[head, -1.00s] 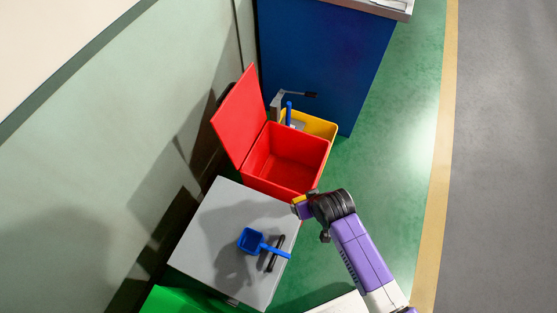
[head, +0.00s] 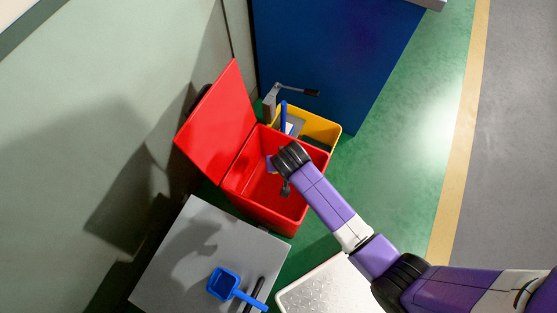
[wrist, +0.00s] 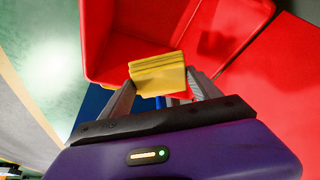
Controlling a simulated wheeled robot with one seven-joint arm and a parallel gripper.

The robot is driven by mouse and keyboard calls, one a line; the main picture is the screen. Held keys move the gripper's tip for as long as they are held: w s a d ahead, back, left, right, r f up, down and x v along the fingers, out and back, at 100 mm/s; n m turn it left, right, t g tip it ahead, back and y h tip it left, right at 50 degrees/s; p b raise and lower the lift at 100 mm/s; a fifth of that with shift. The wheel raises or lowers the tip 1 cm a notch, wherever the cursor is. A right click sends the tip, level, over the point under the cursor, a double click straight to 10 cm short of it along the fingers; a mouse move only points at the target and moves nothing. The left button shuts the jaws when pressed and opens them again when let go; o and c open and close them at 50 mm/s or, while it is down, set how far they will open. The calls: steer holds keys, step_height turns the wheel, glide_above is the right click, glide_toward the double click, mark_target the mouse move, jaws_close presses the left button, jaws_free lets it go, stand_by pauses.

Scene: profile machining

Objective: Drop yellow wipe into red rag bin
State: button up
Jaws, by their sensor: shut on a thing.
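The yellow wipe (wrist: 158,76) is a folded stack pinched between the two fingers of my gripper (wrist: 160,84) in the wrist view. The red rag bin (head: 245,187) stands on the green floor in the head view, its red lid (head: 215,115) swung open to the left. My gripper (head: 272,164) is over the bin's opening in the head view, and my wrist hides part of the bin. The wipe is hidden in the head view. In the wrist view the red bin (wrist: 100,40) lies behind the wipe.
A yellow bin (head: 322,128) holding a blue-handled tool stands behind the red bin, near a blue cabinet (head: 330,60). A grey box (head: 190,250) with a blue scoop (head: 224,284) on top stands in front. Open green floor (head: 400,170) lies to the right.

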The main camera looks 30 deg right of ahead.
steer(key=shift+w+f+m+b, duration=0.2)
steer(key=shift+f+m+b, duration=0.1)
steer(key=shift+f, duration=0.15)
steer(key=shift+w+f+m+b, duration=0.2)
steer(key=shift+f+b, duration=0.05)
steer(key=shift+f, duration=0.2)
step_height(320, 180, down, 6)
steer(key=b, duration=0.5)
steer(key=shift+r, duration=0.2)
steer(key=o, duration=1.4)
steer(key=shift+r, duration=0.1)
steer(key=p+v, duration=0.1)
steer(key=v, duration=0.6)
steer(key=shift+a+r, duration=0.2)
steer(key=shift+r, duration=0.05)
steer(key=shift+s, duration=0.1)
